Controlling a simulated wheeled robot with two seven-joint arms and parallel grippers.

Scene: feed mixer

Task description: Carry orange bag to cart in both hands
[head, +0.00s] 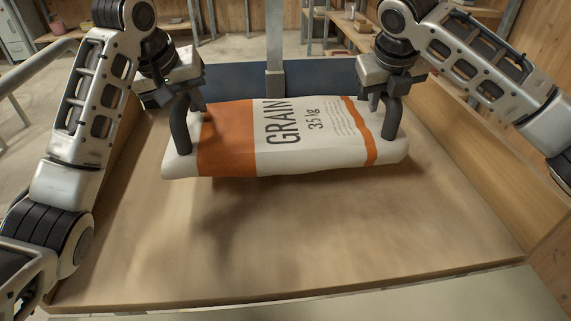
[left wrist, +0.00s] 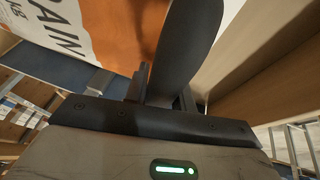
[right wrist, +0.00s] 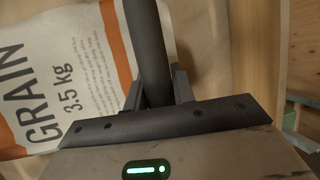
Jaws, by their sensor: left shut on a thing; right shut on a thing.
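The orange and white bag (head: 228,150), printed GRAIN, hangs level above a wooden deck, with its shadow below it. It also shows in the left wrist view (left wrist: 118,28) and in the right wrist view (right wrist: 70,75). My left gripper (head: 181,140) is shut on the bag's left end. My right gripper (head: 391,122) is shut on its right end.
A blue panel (head: 330,80) with a grey post (head: 275,50) stands behind the bag. A wooden side wall (head: 485,170) runs along the right. Shelves (head: 350,35) with small items stand farther back. The deck in front of the bag is clear.

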